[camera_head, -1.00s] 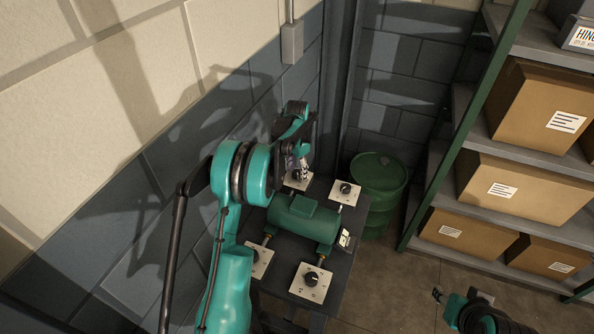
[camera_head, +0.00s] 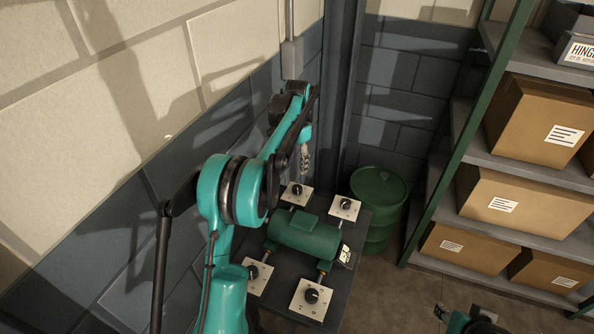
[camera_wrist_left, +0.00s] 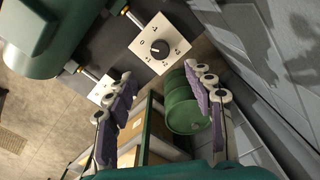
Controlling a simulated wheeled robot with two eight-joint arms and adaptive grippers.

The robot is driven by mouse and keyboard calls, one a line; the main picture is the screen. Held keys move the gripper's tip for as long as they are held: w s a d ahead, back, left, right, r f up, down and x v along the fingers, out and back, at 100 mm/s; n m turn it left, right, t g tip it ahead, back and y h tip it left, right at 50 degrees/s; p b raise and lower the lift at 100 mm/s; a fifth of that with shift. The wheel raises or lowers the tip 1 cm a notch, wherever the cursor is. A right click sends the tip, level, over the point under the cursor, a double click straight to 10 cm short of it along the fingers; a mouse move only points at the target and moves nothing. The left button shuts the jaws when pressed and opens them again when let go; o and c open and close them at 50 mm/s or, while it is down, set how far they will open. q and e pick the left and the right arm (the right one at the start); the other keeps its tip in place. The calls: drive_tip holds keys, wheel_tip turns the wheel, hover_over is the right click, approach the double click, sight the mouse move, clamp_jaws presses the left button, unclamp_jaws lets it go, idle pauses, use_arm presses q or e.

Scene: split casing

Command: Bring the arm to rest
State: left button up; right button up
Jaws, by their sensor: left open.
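My left gripper (camera_head: 305,160) hangs above the far end of a dark table, apart from everything on it. The left wrist view shows its two fingers (camera_wrist_left: 161,82) spread with nothing between them. The green casing (camera_head: 303,235) lies on the table, below and in front of the gripper. White square plates with black dials stand around it, such as the far left plate (camera_head: 296,194) and the near right plate (camera_head: 312,297). One dial plate (camera_wrist_left: 160,46) also shows in the left wrist view.
A green drum (camera_head: 379,190) stands on the floor behind the table's right side. A shelf with cardboard boxes (camera_head: 516,203) fills the right. A block wall (camera_head: 130,160) runs close along my left arm. The floor between table and shelf is clear.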

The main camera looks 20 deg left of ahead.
use_arm(q)
drive_tip(key=shift+r, duration=0.2)
idle(0.4)
drive_tip(key=s+d+r+n+t+b, duration=0.1)
drive_tip(key=s+d+r+n+t, duration=0.15)
drive_tip(key=s+d, duration=0.4)
drive_tip(key=s+d+r+n+t+b, duration=0.1)
drive_tip(key=s+d+r, duration=0.3)
drive_tip(key=s, duration=0.6)
drive_tip(key=s+d+f+n+t, duration=0.1)
drive_tip(key=s+d+f+t, duration=0.1)
drive_tip(key=s+f, duration=0.2)
drive_tip(key=s+d+f+n+t+b, duration=0.1)
drive_tip(key=s+d+f, duration=0.1)
drive_tip(key=s, duration=0.9)
drive_tip(key=shift+d+f+t, duration=0.35)
drive_tip(key=shift+f, duration=0.55)
drive_tip(key=shift+n, duration=0.25)
